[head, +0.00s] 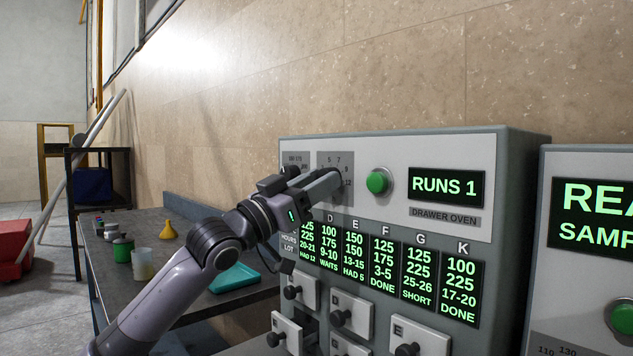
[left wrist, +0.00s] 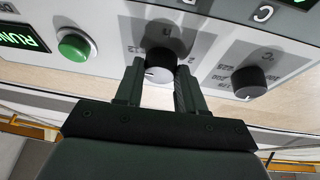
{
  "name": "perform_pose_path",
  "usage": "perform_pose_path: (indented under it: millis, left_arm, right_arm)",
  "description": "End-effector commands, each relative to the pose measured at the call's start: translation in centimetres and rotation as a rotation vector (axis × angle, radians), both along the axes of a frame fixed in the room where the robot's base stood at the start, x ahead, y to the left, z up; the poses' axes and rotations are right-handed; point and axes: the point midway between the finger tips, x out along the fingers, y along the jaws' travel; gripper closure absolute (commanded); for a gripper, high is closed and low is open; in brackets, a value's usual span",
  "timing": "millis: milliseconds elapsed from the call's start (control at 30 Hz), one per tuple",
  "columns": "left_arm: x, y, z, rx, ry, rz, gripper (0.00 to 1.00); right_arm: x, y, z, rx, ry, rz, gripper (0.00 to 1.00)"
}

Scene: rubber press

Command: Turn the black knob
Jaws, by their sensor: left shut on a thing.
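The drawer oven's control panel (head: 440,152) carries two dial faces at its left end. In the left wrist view, a black knob (left wrist: 162,62) with a small white mark sits between the two fingers of my left gripper (left wrist: 158,82). The gripper is shut on this knob. A second black knob (left wrist: 250,82) is beside it, apart from the fingers. In the head view my left gripper (head: 335,184) reaches the right-hand dial and hides the knobs. My right gripper is not in view.
A green button (head: 378,182) and a "RUNS 1" display (head: 446,187) are right of the dials. Below are a lit table and drawers with black pulls (head: 341,318). Another machine (head: 590,280) stands at right.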

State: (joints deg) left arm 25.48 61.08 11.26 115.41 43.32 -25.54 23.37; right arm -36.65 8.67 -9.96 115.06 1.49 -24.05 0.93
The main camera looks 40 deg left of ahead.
Motion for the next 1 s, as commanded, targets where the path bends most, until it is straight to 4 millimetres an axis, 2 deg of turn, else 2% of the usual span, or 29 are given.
perform_pose_path:
  millis: [600,1000]
  left_arm:
    - [0.0,-0.5,0.4,-0.453,0.038,-0.006,0.92]
    - [-0.1,-0.5,0.1,-0.578,0.049,-0.003,0.92]
  right_arm:
    - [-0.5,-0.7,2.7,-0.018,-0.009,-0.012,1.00]
    - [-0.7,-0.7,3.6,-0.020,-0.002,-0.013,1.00]
